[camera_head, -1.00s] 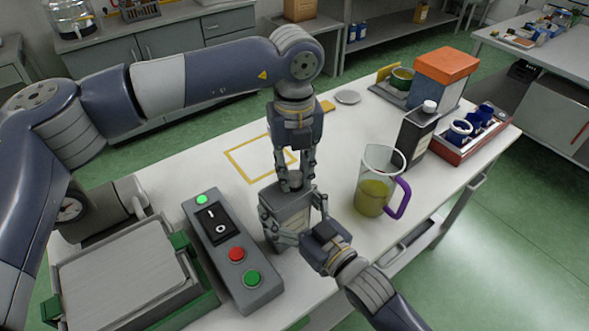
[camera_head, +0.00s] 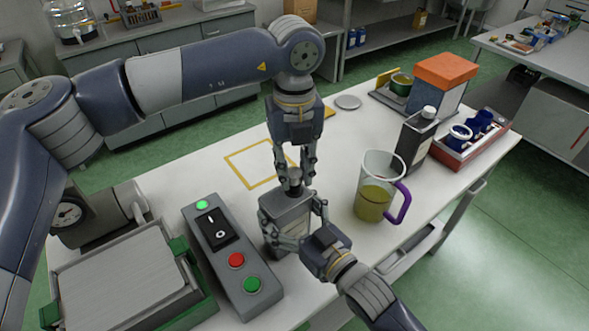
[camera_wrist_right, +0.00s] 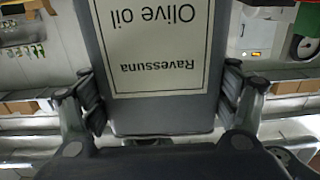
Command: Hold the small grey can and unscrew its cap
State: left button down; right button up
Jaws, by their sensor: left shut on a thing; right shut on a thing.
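The small grey can (camera_head: 285,212) stands upright, or nearly so, at the front of the white table. My right gripper (camera_head: 296,226) comes in from the lower right and is shut around the can's body. In the right wrist view the can (camera_wrist_right: 158,116) sits between both fingers, its "Ravessuna Olive oil" label upside down. My left gripper (camera_head: 294,178) points down from above and is shut on the dark cap (camera_head: 294,187) at the can's top. The fingers partly hide the cap, and I cannot tell how loose it is.
A switch box (camera_head: 232,262) is close left of the can. A jug of yellow-green liquid (camera_head: 373,203) with a purple handle stands to the right. A dark bottle (camera_head: 415,145) and a red tray (camera_head: 446,162) are further back. A yellow outlined square (camera_head: 237,172) on the table is empty.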

aim_at(294, 173)
pick_arm(q)
jog(key=shift+r, duration=2)
pick_arm(e)
jog(key=o, duration=2.1)
jog(key=shift+c, duration=0.2)
